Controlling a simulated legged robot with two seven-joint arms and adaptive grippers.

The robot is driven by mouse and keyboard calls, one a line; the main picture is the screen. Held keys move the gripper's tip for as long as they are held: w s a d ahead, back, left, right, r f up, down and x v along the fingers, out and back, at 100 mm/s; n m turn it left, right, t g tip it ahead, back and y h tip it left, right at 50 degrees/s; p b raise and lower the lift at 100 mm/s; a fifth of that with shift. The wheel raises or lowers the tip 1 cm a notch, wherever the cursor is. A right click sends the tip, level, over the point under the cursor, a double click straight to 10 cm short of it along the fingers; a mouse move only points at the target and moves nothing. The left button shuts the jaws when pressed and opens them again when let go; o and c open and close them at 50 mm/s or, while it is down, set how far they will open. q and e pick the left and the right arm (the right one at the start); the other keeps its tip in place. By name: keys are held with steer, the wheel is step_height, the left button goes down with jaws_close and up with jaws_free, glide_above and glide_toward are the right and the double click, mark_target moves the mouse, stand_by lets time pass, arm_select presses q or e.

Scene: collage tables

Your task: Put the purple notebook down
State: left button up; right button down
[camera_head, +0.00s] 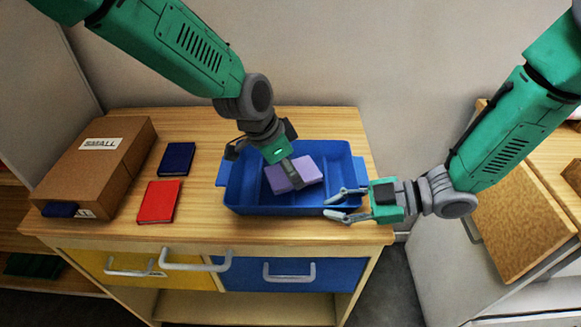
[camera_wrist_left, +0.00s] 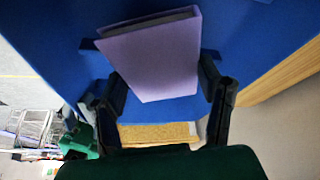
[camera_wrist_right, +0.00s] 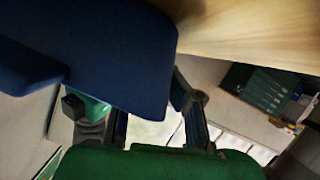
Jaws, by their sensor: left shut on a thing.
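The purple notebook (camera_head: 294,175) is held in my left gripper (camera_head: 286,168), over the blue tray (camera_head: 236,192) on the wooden table. It lies tilted, and whether it touches the tray floor cannot be told. In the left wrist view the purple notebook (camera_wrist_left: 155,55) sits between the two fingers, with the tray's blue surface behind it. My right gripper (camera_head: 343,204) is open at the tray's right front corner, with its fingers apart. In the right wrist view the dark blue tray (camera_wrist_right: 100,50) fills much of the upper left, near the fingers.
A red notebook (camera_head: 158,202) and a dark blue notebook (camera_head: 177,158) lie left of the tray. A brown box marked SMALL (camera_head: 95,165) stands at the table's left. Yellow (camera_head: 115,268) and blue (camera_head: 250,275) drawer fronts with handles face forward. Another table (camera_head: 520,220) is at right.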

arm_select(q)
steer(key=shift+f, duration=0.1)
arm_select(e)
steer(key=shift+a, duration=0.1)
arm_select(q)
steer(key=shift+f, duration=0.25)
steer(key=o, duration=1.2)
steer(key=shift+r, duration=0.3)
steer(key=v, duration=1.2)
steer(key=shift+r, duration=0.1)
